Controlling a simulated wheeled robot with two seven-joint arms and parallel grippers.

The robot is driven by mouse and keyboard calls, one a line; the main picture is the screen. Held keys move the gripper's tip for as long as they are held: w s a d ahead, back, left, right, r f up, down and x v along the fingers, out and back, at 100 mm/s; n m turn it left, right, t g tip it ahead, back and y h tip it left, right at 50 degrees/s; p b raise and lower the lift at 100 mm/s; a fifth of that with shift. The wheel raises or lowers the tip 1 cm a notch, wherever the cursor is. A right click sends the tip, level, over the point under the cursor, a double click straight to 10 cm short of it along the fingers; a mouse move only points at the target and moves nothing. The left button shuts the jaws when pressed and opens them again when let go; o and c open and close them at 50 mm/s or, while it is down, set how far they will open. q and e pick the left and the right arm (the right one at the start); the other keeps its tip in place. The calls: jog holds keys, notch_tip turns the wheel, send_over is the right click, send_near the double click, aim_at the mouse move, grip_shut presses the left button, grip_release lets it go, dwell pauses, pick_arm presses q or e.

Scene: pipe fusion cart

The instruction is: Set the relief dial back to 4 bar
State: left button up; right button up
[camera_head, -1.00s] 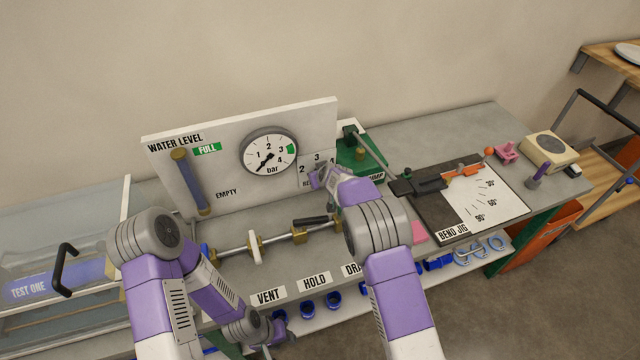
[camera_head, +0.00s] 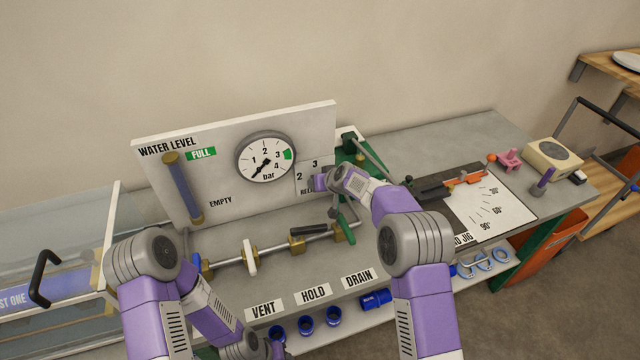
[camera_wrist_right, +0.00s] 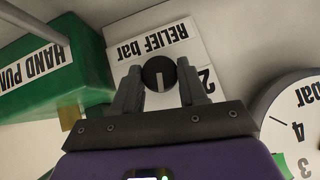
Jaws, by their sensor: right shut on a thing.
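The relief dial is a dark round knob (camera_wrist_right: 160,73) with a pale stripe, on a white plate marked RELIEF bar (camera_wrist_right: 150,42). The plate is upside down in the right wrist view. The stripe runs toward my gripper's base. A 2 shows beside the knob there; the head view shows 2 and 3 on the plate (camera_head: 308,176), with the 4 hidden by my gripper. My right gripper (camera_wrist_right: 160,90) is shut on the knob, one finger on each side; it also shows in the head view (camera_head: 320,183).
A pressure gauge (camera_head: 265,159) is on the board left of the dial, its needle pointing lower left. The green hand pump (camera_wrist_right: 50,70) stands close beside the plate. A pipe with brass valves (camera_head: 250,258) lies below the board. The bend jig (camera_head: 430,195) is at right.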

jog(key=o, duration=1)
jog(key=shift+o, duration=0.2)
jog(key=shift+r, duration=0.1)
jog(key=v, duration=0.7)
jog(key=shift+s, duration=0.2)
jog(key=shift+d, duration=0.15)
